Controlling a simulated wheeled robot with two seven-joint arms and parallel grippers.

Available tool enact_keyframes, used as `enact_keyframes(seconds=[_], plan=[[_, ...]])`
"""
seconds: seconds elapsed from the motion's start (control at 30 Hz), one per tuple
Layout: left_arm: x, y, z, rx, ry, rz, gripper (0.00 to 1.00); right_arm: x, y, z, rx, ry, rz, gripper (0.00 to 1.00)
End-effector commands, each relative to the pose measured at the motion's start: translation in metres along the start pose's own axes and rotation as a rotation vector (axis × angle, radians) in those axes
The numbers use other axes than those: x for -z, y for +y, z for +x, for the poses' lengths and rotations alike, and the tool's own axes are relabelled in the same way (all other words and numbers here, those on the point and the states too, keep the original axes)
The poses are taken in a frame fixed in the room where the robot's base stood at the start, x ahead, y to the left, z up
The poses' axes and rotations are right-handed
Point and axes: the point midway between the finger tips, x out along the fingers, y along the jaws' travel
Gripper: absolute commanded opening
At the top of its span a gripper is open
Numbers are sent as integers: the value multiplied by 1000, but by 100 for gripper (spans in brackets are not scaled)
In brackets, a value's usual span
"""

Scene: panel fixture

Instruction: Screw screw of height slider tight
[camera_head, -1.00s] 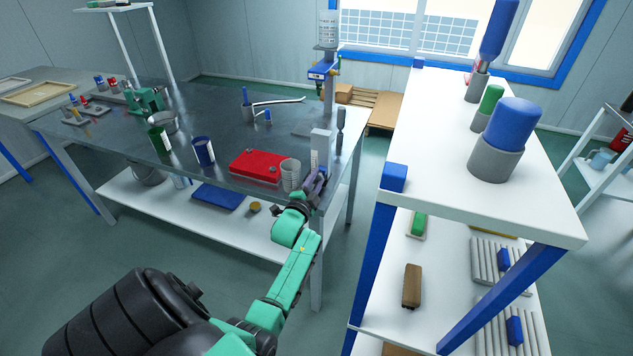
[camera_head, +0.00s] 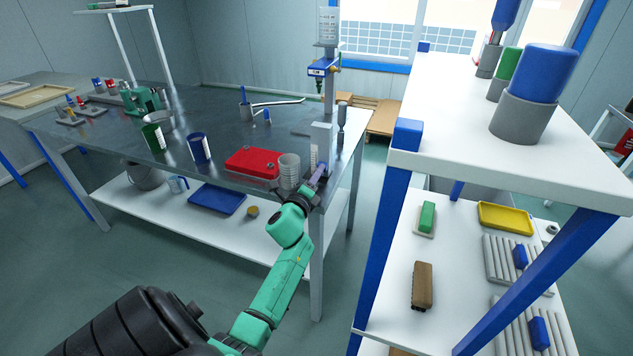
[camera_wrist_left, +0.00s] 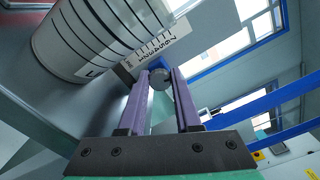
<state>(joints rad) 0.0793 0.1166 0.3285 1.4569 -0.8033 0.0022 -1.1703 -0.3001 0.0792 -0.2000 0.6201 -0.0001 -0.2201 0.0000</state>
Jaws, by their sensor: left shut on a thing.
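The height slider (camera_head: 320,142) is an upright light-grey block with a dark scale, at the near right corner of the metal table. In the left wrist view its white scale plate (camera_wrist_left: 165,42) shows behind the fingers. The screw (camera_wrist_left: 159,79) is a small round grey knob between the purple fingertips. My left gripper (camera_head: 319,174) reaches the slider from the near side. In the left wrist view its fingers (camera_wrist_left: 161,76) are shut on the screw. In the head view the screw is hidden or too small to tell. My right gripper is in neither view.
A white shelf unit (camera_head: 470,150) with blue posts stands to the right. Floor shows between the table and the shelf.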

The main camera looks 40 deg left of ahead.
Motion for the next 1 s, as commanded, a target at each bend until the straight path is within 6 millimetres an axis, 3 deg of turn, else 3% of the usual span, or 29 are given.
enact_keyframes(seconds=[0.4,1.0], plan=[[1,2,0,1,2,397,0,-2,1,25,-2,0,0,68],[1,-1,0,1,2,959,0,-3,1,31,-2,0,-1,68]])
